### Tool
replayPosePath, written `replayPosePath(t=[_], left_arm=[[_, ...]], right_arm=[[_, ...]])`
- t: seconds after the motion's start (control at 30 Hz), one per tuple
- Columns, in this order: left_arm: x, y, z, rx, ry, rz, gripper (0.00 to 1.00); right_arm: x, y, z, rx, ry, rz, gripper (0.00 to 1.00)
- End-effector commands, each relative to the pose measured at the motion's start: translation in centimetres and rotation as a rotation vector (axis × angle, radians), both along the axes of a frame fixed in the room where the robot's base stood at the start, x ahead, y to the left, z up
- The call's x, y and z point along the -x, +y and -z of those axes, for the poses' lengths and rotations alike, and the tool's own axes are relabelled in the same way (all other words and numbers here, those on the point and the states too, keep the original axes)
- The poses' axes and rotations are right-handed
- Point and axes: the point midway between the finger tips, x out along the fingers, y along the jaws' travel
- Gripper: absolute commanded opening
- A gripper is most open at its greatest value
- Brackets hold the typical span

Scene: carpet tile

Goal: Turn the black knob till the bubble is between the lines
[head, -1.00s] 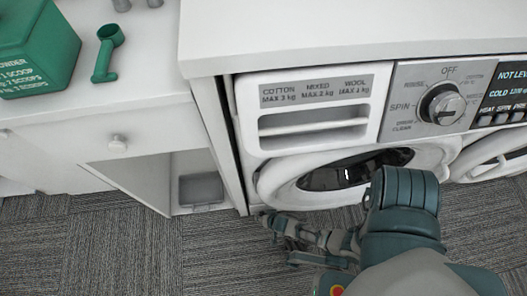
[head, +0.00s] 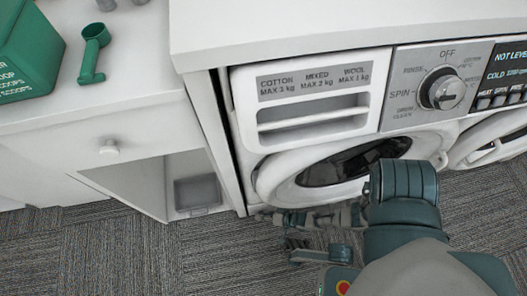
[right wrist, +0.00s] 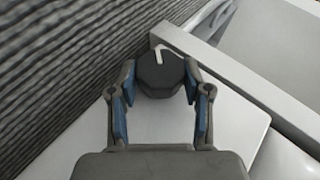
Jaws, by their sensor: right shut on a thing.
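The black knob (right wrist: 160,75), many-sided with a white hooked arrow on its face, sits between the two fingers of my right gripper (right wrist: 160,92) in the right wrist view. The fingers are shut on its sides. In the head view the right gripper (head: 272,216) is low at the washing machine's bottom left corner, and the knob cannot be made out there. The washing machine (head: 240,110) has a display (head: 510,60) reading "NOT LEVEL", cut by the picture edge. No bubble or lines can be made out. My left gripper is not in view.
A white counter (head: 300,25) overhangs the machine. A cabinet (head: 140,120) stands to its left, with a green scoop (head: 93,50) and a green powder box (head: 25,50) on top. A grey bin (head: 198,192) sits low in the cabinet. Carpet (head: 120,250) lies bare in front.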

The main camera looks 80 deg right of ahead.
Motion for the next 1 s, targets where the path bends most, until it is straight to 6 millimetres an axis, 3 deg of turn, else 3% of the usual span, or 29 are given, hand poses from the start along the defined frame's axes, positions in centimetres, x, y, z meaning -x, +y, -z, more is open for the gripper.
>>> replayPosePath(t=[0.37,0.4,0.5,1.0], left_arm=[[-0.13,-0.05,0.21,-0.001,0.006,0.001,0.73],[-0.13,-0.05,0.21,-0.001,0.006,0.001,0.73],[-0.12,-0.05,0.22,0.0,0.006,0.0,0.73],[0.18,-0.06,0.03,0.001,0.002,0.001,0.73]], right_arm=[[0.28,0.35,0.27,-0.005,0.004,-0.004,0.14],[0.29,0.36,0.28,-0.005,0.004,-0.004,0.54],[0.27,0.28,0.25,-0.005,0.004,-0.003,0.73],[0.07,0.09,0.05,-0.002,-0.001,-0.002,0.73]])
